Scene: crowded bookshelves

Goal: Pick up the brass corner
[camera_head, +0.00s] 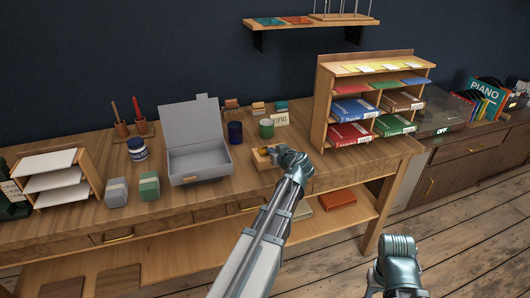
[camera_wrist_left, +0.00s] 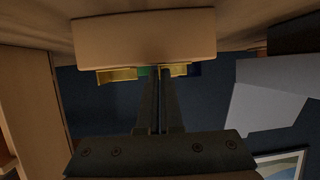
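A small wooden tray (camera_head: 262,159) with yellowish contents sits near the table's front edge in the head view. My left gripper (camera_head: 272,152) is at its right side, its fingers mostly hidden by the wrist. In the left wrist view its dark fingers (camera_wrist_left: 159,70) stand almost together, with only a thin gap. Their tips reach under a wooden block's edge (camera_wrist_left: 145,40), beside brass-coloured pieces (camera_wrist_left: 117,75) and a green patch. I cannot tell which piece is the brass corner, or whether the tips touch it. Part of my right arm shows at lower right; its fingers cannot be made out.
A grey open box (camera_head: 200,162) stands left of the tray, with a dark blue cup (camera_head: 235,132) and a green cup (camera_head: 266,129) behind. A wooden shelf unit (camera_head: 323,108) with books stands to the right. The tabletop in front of this unit is clear.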

